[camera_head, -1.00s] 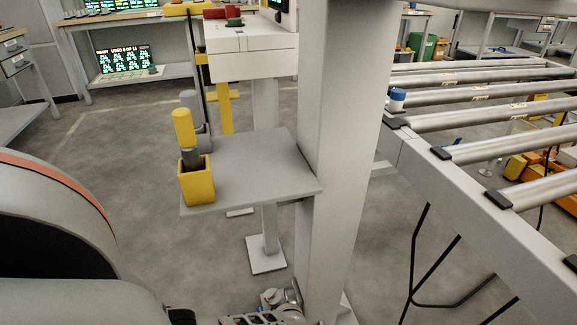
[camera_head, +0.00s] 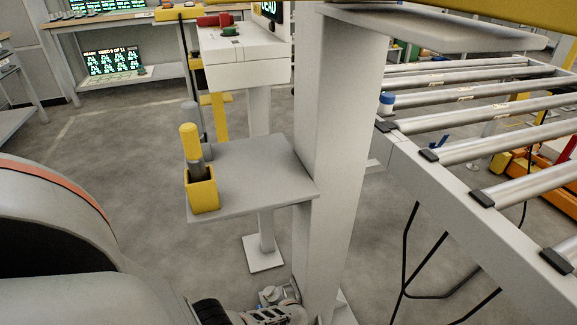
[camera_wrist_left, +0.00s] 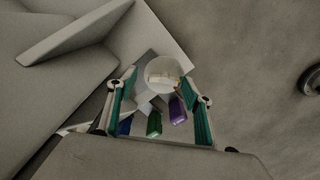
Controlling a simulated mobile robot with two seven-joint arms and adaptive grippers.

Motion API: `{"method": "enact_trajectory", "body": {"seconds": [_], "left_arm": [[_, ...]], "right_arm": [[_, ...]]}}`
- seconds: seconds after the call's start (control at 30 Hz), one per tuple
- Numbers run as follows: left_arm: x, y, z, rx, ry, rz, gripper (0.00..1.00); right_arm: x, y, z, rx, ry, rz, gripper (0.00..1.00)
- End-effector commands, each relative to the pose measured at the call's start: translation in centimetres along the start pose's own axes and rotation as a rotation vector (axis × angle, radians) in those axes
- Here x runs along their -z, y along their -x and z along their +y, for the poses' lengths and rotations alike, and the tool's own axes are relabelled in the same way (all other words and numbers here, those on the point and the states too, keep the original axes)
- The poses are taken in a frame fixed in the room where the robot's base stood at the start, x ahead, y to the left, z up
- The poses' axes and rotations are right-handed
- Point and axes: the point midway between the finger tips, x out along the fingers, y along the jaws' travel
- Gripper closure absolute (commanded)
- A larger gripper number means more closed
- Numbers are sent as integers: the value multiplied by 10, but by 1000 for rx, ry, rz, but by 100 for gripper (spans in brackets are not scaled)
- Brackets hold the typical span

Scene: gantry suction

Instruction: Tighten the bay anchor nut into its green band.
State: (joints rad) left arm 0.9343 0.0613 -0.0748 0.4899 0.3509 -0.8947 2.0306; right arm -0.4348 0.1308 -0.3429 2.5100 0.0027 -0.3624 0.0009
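In the left wrist view, a round pale disc (camera_wrist_left: 162,72), likely the anchor nut, lies between the fingertips of my left gripper (camera_wrist_left: 160,80). The fingers have teal pads and stand apart on either side of it. I cannot tell whether they touch it. Below the disc are a blue patch (camera_wrist_left: 125,126), a green band (camera_wrist_left: 154,123) and a purple band (camera_wrist_left: 178,111). In the head view my left gripper (camera_head: 283,306) is low, by the foot of the grey post (camera_head: 335,150); the nut cannot be made out clearly there. My right gripper is not in view.
A grey shelf (camera_head: 250,185) on the post carries a yellow holder (camera_head: 203,190) with a yellow-handled tool (camera_head: 190,142). A roller conveyor (camera_head: 470,180) with a blue-capped container (camera_head: 386,103) stands at right. Open floor (camera_head: 130,180) lies at left.

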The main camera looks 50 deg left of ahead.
Motion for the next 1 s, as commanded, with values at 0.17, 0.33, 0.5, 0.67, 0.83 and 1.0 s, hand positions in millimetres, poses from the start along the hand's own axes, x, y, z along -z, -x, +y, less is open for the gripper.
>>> {"method": "enact_trajectory", "body": {"seconds": [0.17, 0.33, 0.5, 0.67, 0.83, 1.0], "left_arm": [[1, -1, -3, 6, 0, 2, 47], [1, -2, -5, 9, 0, 2, 47], [0, 1, -6, 9, 0, -1, 47], [-2, 10, -6, 10, 0, -3, 47], [1, 23, -6, 8, 2, 1, 47], [0, 40, -5, 7, 1, -1, 47]], "right_arm": [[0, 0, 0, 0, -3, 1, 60], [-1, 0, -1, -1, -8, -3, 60], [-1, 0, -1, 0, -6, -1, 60], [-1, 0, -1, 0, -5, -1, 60], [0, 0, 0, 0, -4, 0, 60], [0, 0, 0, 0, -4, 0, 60]]}}
